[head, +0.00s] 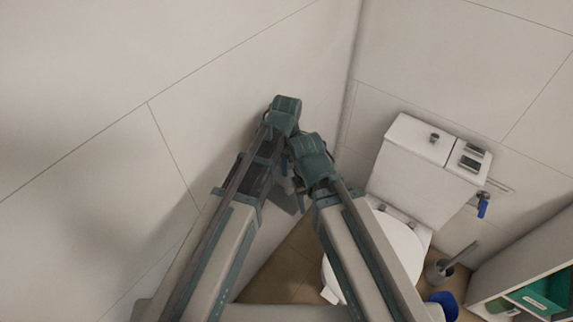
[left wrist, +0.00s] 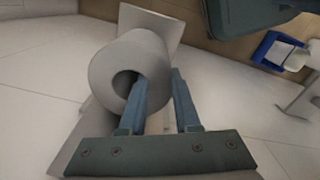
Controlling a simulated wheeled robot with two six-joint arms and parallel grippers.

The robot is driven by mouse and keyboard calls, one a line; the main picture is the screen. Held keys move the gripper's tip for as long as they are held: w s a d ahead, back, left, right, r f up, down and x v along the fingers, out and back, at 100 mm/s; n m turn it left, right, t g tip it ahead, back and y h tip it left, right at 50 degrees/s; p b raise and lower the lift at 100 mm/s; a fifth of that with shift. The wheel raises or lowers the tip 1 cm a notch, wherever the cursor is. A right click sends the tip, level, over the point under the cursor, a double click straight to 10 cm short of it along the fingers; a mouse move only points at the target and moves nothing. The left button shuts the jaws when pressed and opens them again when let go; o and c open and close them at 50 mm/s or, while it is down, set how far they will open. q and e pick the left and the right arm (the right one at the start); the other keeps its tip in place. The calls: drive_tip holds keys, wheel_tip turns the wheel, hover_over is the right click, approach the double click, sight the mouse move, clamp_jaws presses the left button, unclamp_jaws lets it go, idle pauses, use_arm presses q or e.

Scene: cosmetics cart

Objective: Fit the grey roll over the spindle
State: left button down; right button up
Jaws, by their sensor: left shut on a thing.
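The grey roll (left wrist: 108,68) is in the left wrist view, with its open end and dark hole facing my camera. My left gripper (left wrist: 158,78) is shut on the roll's wall, one finger at the hole and the other outside. A flat grey plate (left wrist: 152,24) shows behind the roll; I cannot tell whether it belongs to the spindle's holder. I cannot make out the spindle. In the head view my arms largely hide the roll and the left fingers. My right arm's end is seen, but its gripper jaws are not.
The tiled wall (head: 90,110) is close on the left. A white toilet (head: 400,250) with its cistern (head: 425,155) stands to the right. A brush holder (head: 438,271), a blue bin (head: 443,304) and a shelf unit (head: 525,275) are at the lower right.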

sight(286, 182)
use_arm(q)
drive_tip(key=shift+f+b, duration=2.9)
drive_tip(key=shift+f, duration=0.25)
drive_tip(key=shift+f+b, duration=1.5)
drive_tip(key=c, duration=0.5)
unclamp_jaws()
drive_tip(key=shift+c, duration=0.2)
drive_tip(key=shift+r, duration=0.15)
wheel_tip(286, 182, up, 14)
drive_tip(key=p, duration=1.4)
drive_tip(key=shift+f, duration=0.2)
